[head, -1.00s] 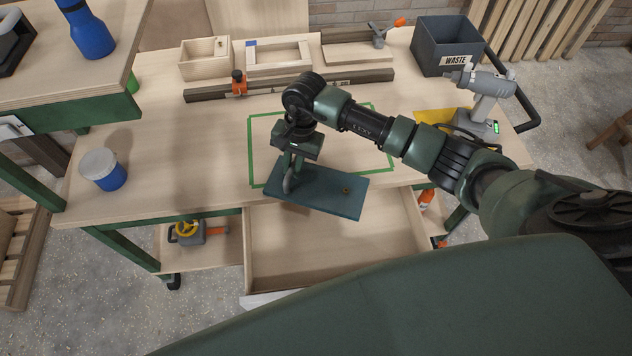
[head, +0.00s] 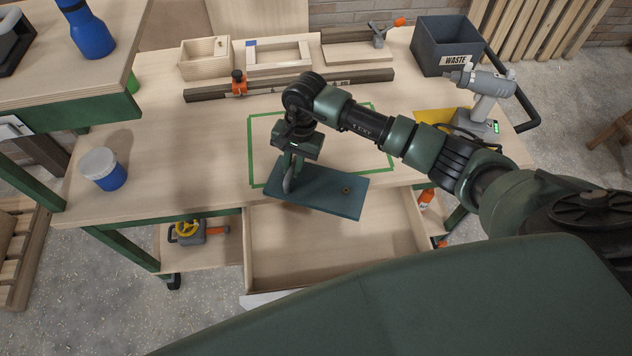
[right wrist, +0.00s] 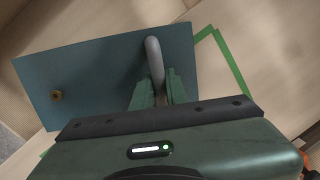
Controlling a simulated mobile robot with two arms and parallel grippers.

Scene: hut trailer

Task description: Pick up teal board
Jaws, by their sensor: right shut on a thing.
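The teal board (head: 325,193) is a flat dark-teal rectangle with a curved grey handle and a small brass-coloured knob. In the head view it is at the front edge of the bench, partly over the open drawer. My right gripper (head: 291,172) is above its left part, shut on the handle. The right wrist view shows the teal board (right wrist: 100,75) with the grey handle between the fingers of my right gripper (right wrist: 158,98). I cannot tell whether the board touches the bench. My left gripper is out of view.
A green tape outline (head: 250,150) marks the bench top around and behind the board. The open drawer (head: 330,255) lies below the front edge. A blue cup (head: 105,172) stands at left, a drill (head: 487,95) and waste bin (head: 445,45) at right.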

